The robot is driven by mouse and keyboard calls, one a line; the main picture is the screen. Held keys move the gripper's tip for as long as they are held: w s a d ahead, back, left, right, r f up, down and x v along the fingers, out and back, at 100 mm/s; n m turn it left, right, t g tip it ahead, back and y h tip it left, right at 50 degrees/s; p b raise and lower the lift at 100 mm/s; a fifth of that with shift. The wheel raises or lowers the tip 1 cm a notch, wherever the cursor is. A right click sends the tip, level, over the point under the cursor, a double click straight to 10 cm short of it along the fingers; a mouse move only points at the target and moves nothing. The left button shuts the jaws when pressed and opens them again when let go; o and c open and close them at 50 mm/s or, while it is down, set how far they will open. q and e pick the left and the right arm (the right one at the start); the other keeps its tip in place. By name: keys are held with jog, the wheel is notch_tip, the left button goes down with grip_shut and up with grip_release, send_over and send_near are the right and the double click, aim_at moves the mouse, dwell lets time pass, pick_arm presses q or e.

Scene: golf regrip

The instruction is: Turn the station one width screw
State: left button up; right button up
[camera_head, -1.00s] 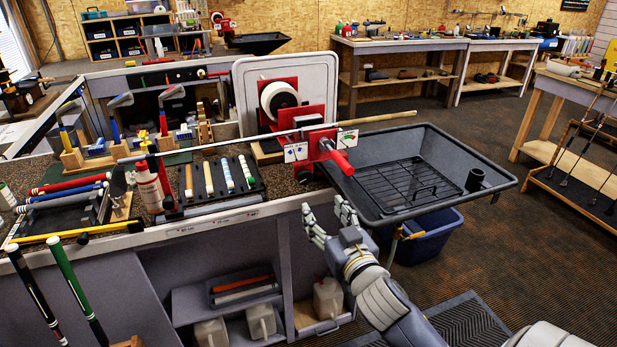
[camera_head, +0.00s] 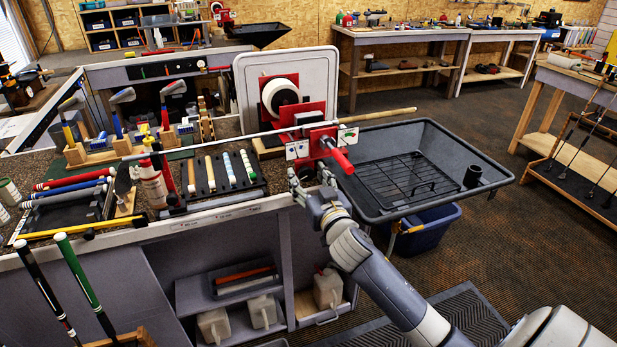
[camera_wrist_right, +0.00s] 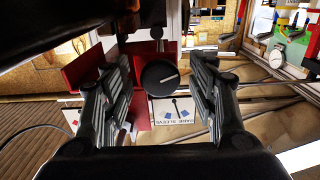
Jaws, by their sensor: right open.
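Station one is a red vise (camera_head: 318,143) at the bench's front edge, with a golf club shaft (camera_head: 225,138) lying across it. In the right wrist view, a round black screw knob (camera_wrist_right: 160,76) with a white line faces me. Below it is a white card (camera_wrist_right: 172,110) with a pointer and blue marks. My right gripper (camera_head: 310,177) is just below the vise. It is open, with one finger on each side of the knob and gaps showing between. The knob itself is hard to make out in the head view. My left gripper is not in view.
A grey tray with a black rack (camera_head: 408,180) is right of the vise, close to my right arm. A blue bin (camera_head: 428,232) is under it. A black grip holder (camera_head: 222,178) and a bottle (camera_head: 152,185) stand on the bench to the left.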

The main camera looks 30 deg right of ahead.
jog(key=shift+c, duration=1.1)
jog(key=c, duration=0.8)
jog(key=shift+c, duration=0.2)
jog(key=shift+n, duration=0.4)
